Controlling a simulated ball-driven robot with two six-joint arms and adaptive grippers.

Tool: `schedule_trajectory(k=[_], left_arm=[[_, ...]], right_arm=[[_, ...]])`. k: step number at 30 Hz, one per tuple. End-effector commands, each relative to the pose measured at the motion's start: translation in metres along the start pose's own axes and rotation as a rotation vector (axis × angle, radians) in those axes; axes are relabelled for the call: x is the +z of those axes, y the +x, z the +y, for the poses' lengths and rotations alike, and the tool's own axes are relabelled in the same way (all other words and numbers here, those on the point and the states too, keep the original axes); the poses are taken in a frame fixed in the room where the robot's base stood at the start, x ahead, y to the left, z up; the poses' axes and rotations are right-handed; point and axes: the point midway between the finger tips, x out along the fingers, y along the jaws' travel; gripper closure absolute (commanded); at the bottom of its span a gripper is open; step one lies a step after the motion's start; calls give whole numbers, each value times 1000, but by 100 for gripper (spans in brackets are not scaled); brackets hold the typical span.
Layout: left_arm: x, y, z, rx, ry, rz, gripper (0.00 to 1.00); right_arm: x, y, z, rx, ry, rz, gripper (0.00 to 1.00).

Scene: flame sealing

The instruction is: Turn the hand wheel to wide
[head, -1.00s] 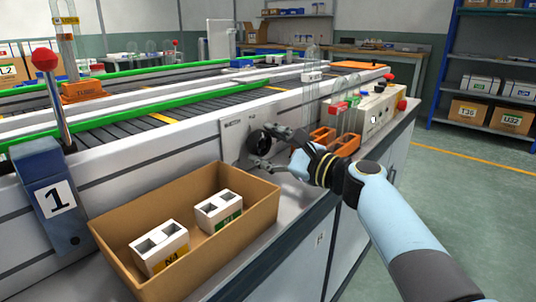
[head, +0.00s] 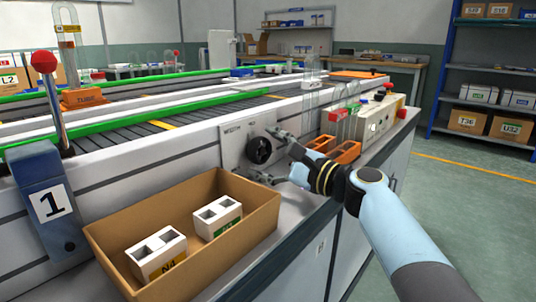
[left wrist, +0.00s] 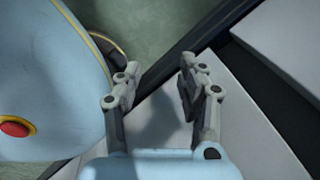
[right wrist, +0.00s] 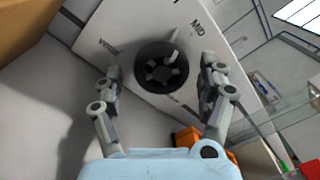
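The black hand wheel (head: 260,150) sits on a pale panel (head: 233,151) on the side of the conveyor bench. A small pale mark at the wheel's upper edge points toward MID. My right gripper (head: 270,155) is open in front of the wheel, its fingers (right wrist: 162,78) on either side and apart from it; nothing is held. My left gripper (left wrist: 158,88) is open and empty in the left wrist view, and out of the head view.
A cardboard box (head: 255,226) with white blocks stands left of my right gripper. Orange holders (head: 346,151) and a pale control box (head: 385,115) with red buttons stand to the right. A blue stand marked 1 (head: 45,170) is at the far left.

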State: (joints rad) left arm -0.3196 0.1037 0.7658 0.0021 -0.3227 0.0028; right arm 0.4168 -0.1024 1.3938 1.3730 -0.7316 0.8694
Motion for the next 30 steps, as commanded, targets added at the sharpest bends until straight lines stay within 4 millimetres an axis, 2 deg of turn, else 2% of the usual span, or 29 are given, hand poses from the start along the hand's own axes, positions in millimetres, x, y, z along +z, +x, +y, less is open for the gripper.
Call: schedule_trajectory(k=[8,11,14,24,30], left_arm=[[-2,0,2,2,-1,2,60],[-1,0,2,2,-2,2,60],[0,0,1,2,-1,1,60],[1,0,1,1,0,-1,60],[1,0,0,0,0,-2,60]], right_arm=[[0,0,-1,-2,-1,0,19],[0,-6,-1,-2,-1,1,19],[-1,-20,0,-1,-2,2,19],[-1,-94,0,1,-2,2,19],[0,-117,0,-1,-1,1,19]])
